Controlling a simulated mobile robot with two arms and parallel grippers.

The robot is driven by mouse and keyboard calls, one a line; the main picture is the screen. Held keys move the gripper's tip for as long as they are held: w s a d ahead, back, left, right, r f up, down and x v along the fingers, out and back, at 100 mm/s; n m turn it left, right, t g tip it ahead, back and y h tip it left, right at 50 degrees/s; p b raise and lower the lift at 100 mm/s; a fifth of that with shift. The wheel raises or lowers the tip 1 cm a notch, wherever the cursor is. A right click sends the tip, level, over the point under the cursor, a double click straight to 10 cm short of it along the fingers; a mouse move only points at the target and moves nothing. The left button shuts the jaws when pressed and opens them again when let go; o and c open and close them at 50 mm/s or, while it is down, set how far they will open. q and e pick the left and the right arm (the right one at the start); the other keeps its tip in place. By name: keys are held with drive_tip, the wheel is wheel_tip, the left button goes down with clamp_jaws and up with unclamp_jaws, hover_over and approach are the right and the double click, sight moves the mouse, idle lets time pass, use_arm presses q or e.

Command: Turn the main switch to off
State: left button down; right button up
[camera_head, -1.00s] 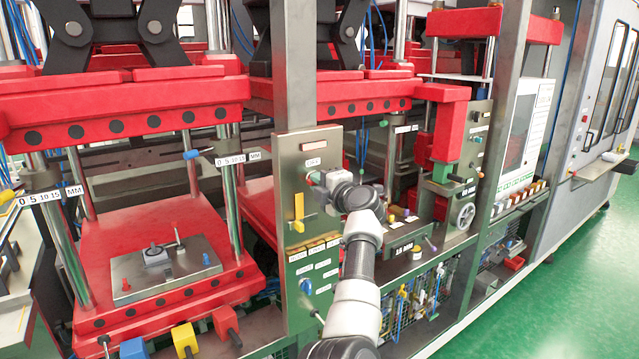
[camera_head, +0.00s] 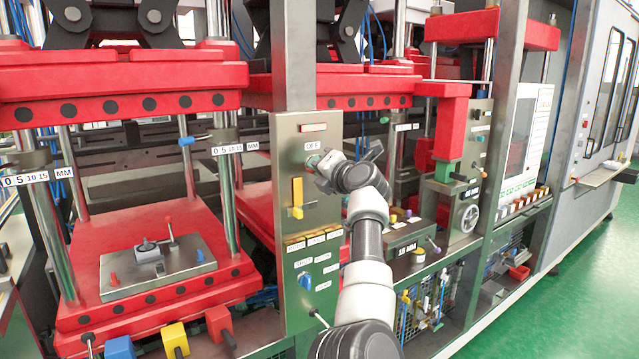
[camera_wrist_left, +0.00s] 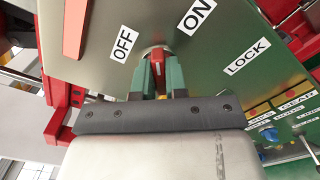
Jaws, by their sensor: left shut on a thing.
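The main switch is on the upright steel panel (camera_head: 290,160), under a small label in the head view. In the left wrist view its red handle (camera_wrist_left: 158,58) stands between the OFF label (camera_wrist_left: 124,43) and the ON label (camera_wrist_left: 196,16); a LOCK label (camera_wrist_left: 247,57) is further right. My left gripper (camera_wrist_left: 159,78) has its two green fingers around the handle and is shut on it. In the head view my left gripper (camera_head: 318,162) is against the panel, and my wrist hides most of the switch. My right gripper is not in view.
A yellow lever (camera_head: 298,198) sits left of and below the switch on the same panel. A row of yellow labels and a blue knob (camera_head: 305,282) are lower down. Red press platens (camera_head: 130,250) stand left; a handwheel (camera_head: 467,217) is right. Green floor is clear at right.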

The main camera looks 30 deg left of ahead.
use_arm(q)
drive_tip(key=shift+r+n+b, duration=0.1)
drive_tip(key=shift+n+b, duration=3.45)
drive_tip(key=shift+n, duration=1.95)
drive_tip(key=c, duration=1.2)
unclamp_jaws()
drive_tip(key=shift+a, duration=0.1)
drive_tip(key=shift+o, duration=0.2)
drive_tip(key=b+v, duration=0.4)
drive_tip(key=v, duration=0.6)
drive_tip(key=shift+s+d, duration=0.15)
drive_tip(key=shift+d, duration=0.2)
